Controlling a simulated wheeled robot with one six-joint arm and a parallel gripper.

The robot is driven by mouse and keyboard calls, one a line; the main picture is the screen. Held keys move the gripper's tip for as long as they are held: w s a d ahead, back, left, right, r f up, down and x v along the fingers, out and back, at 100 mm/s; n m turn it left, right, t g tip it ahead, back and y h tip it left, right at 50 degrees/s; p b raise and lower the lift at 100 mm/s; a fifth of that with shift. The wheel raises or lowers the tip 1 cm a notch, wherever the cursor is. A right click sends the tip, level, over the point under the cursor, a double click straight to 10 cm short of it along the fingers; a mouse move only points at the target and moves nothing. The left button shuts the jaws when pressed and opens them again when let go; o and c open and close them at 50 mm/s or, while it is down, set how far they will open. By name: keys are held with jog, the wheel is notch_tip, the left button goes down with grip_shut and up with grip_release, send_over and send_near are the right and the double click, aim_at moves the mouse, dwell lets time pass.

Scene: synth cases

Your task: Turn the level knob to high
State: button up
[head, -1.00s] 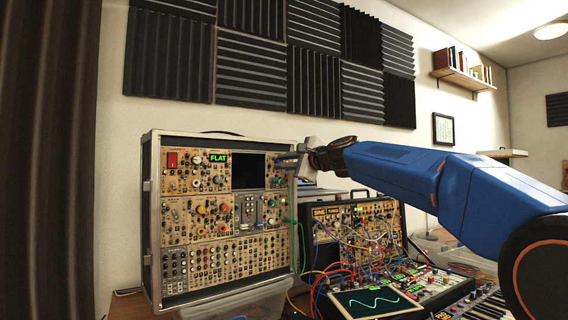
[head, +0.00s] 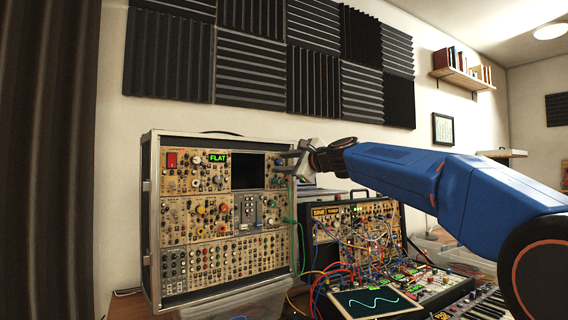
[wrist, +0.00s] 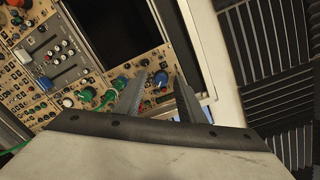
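The synthesizer case (head: 147,210) with tan panels stands upright at the left in the head view. Its small display (head: 217,158) reads "FLAT" in green beside a dark screen (head: 248,171). My gripper (head: 287,162) is at the panel's upper right edge, its two fingers apart and empty. In the wrist view, a blue knob (wrist: 161,79) shows between the tips of the open fingers. I cannot tell whether a finger touches a knob, and no label names the level knob legibly.
A second synthesizer (head: 323,235) with many patch cables stands to the right, below my arm. A tablet-like screen (head: 375,302) with a wave trace and a keyboard (head: 490,304) are in front. Green cable (head: 301,240) hangs beside the case. Foam panels cover the wall above.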

jog(key=shift+r, duration=0.1)
jog(key=v, duration=1.7)
jog(key=shift+s+d, duration=0.15)
jog(key=shift+d, duration=0.05)
jog(key=s+d+f+n+g+h, duration=0.2)
jog(key=s+d+f+n+h, duration=0.2)
jog(key=s+d+f, duration=0.4)
jog(key=s+d+f+n+g+h, duration=0.3)
jog(key=s+d+f+n, duration=0.3)
jog(key=s+f, duration=1.2)
jog(key=s+d+f+n+g+h, duration=0.3)
jog(key=s+d+f, duration=0.7)
jog(key=f, duration=1.6)
jog(key=s+n+h, duration=0.2)
jog(key=s+n, duration=0.1)
jog(key=shift+s+f, duration=0.35)
jog(key=shift+f, duration=0.05)
jog(key=shift+d, duration=0.1)
